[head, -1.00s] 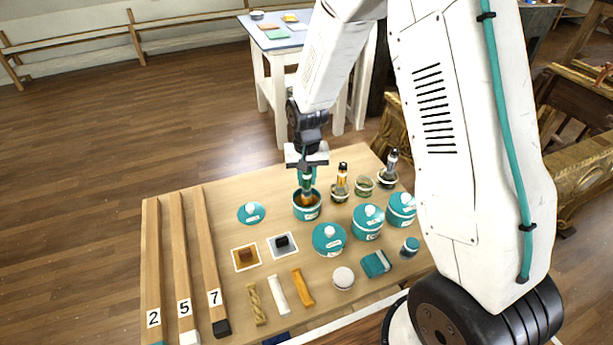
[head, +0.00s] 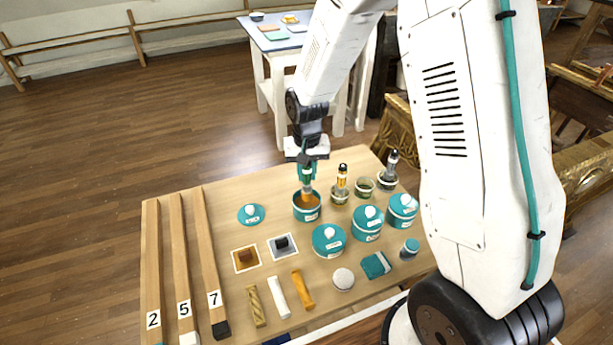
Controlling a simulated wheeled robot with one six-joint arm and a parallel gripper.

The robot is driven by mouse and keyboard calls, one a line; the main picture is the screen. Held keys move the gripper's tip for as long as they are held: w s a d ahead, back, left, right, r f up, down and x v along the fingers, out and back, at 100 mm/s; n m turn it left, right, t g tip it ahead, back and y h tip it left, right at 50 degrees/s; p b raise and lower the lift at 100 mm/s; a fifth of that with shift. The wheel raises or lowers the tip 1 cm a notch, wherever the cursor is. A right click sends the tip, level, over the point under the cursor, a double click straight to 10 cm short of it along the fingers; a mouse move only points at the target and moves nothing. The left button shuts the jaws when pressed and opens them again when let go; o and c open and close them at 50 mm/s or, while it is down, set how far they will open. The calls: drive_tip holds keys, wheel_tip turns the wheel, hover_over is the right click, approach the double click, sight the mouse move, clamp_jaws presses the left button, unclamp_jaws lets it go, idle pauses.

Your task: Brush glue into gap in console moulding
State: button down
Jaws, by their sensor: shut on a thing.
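My gripper (head: 306,164) is shut on a brush (head: 307,190) with a teal handle and hangs above the workboard. The brush points down over an open teal pot (head: 306,211) of amber-brown glue. Its tip is at the pot's mouth; I cannot tell whether it touches the glue. The pot's teal lid (head: 251,214) lies on the board to the left. A gilt carved piece, likely the console (head: 569,180), shows at the right edge, partly hidden by my arm. The gap in its moulding cannot be made out.
The wooden board (head: 222,203) holds several lidded teal pots (head: 328,241), small jars with brushes (head: 341,190), fillers and wax sticks (head: 302,290). Three numbered wooden strips (head: 180,260) lie at left. A white table (head: 275,43) stands behind. Open floor lies left.

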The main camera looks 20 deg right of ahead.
drive_tip(key=shift+r, duration=2.2)
